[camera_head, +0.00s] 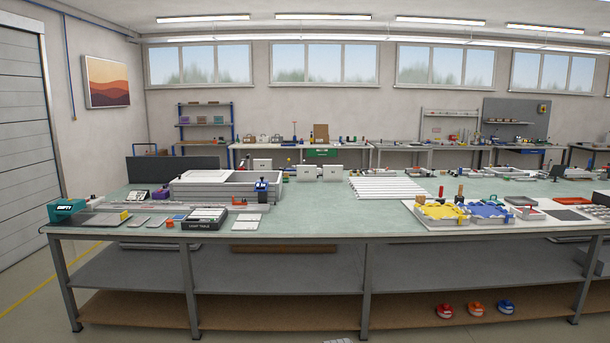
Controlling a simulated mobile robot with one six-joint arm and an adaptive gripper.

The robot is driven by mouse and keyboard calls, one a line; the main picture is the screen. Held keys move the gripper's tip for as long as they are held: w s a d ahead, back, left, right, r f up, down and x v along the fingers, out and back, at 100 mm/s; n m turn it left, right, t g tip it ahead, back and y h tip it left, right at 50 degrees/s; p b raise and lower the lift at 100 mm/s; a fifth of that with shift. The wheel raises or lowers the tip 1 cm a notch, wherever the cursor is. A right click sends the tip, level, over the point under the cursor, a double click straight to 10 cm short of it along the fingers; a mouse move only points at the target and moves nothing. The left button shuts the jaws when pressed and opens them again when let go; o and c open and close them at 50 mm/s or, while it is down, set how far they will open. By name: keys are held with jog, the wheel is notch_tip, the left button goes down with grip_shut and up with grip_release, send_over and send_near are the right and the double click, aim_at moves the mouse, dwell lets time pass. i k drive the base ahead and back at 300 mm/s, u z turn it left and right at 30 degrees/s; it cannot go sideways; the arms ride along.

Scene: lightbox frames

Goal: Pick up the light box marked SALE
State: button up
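No lettering that reads SALE can be made out in the head view. A large white and grey open frame box (262,190) lies on the workbench left of the middle, with a white panel (208,176) over its left part. I cannot tell whether it bears any marking. Two small white boxes (307,173) stand upright behind it, and any marking on them is too small to read. A dark light table (204,218) with a white top lies near the front edge. My gripper is not in view.
The long green-topped workbench (310,219) is clear at front middle. A teal device marked EMPTY (66,209) sits at its left end. White strips (386,188) lie right of middle. Yellow (441,211) and blue (490,210) pieces lie in trays at right. Several benches stand along the back wall.

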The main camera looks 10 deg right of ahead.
aim_at(330, 173)
jog(key=u, duration=1.5)
jog(key=i, duration=4.5)
